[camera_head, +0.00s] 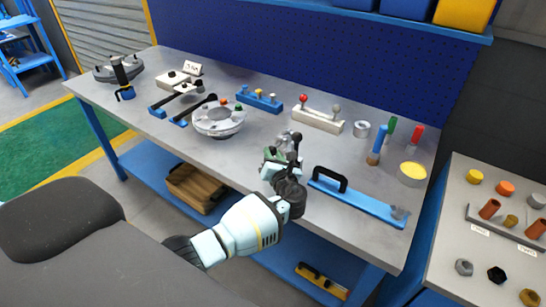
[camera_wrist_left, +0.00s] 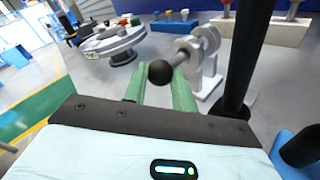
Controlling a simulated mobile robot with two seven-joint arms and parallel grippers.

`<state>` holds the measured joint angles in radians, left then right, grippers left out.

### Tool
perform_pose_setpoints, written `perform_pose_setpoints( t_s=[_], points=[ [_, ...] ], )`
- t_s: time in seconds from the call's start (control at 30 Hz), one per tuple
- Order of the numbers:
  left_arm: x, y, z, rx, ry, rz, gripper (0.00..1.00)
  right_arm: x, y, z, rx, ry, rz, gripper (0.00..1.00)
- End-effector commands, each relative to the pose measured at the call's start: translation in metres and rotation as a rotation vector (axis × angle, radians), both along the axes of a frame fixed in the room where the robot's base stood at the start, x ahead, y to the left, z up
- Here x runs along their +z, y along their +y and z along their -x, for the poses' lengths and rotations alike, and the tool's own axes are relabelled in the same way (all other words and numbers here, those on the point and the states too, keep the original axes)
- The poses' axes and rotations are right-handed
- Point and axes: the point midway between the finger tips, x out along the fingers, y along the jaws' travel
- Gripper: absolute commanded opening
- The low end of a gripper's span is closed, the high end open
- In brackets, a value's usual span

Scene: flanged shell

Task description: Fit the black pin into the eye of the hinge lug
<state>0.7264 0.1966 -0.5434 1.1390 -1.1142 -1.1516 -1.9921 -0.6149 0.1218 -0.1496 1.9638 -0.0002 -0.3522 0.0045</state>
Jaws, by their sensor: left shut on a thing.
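My left gripper (camera_head: 283,156) reaches over the front middle of the bench. In the left wrist view its green fingers (camera_wrist_left: 160,92) are shut on the black pin, whose round black head (camera_wrist_left: 159,72) shows at the fingertips. A short grey shank seems to run from the head up and right toward the grey hinge lug (camera_wrist_left: 209,68). The lug stands upright on the bench just beyond the fingertips, with its ring-shaped top beside the shank. I cannot tell whether the shank is inside the eye. In the head view the gripper partly hides pin and lug. My right gripper is not in view.
A blue bar with a black handle (camera_head: 330,178) lies close to the right of the gripper; its handle post (camera_wrist_left: 240,60) rises near the lug. A round flanged part (camera_head: 218,120) sits to the left. A white block with knobs (camera_head: 318,120) stands behind.

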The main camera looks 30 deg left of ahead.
Motion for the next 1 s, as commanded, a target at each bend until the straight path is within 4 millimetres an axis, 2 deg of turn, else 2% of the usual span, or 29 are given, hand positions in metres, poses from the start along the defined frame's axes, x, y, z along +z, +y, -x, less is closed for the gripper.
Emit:
perform_pose_setpoints(
  t_s=[0.6, 1.0],
  points=[
    [-0.001, -0.001, -0.013, 0.000, 0.001, 0.001, 0.00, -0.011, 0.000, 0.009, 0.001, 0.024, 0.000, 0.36],
    [0.002, 0.000, -0.007, 0.001, -0.001, -0.001, 0.00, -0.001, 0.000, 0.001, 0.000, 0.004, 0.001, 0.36]
  ],
)
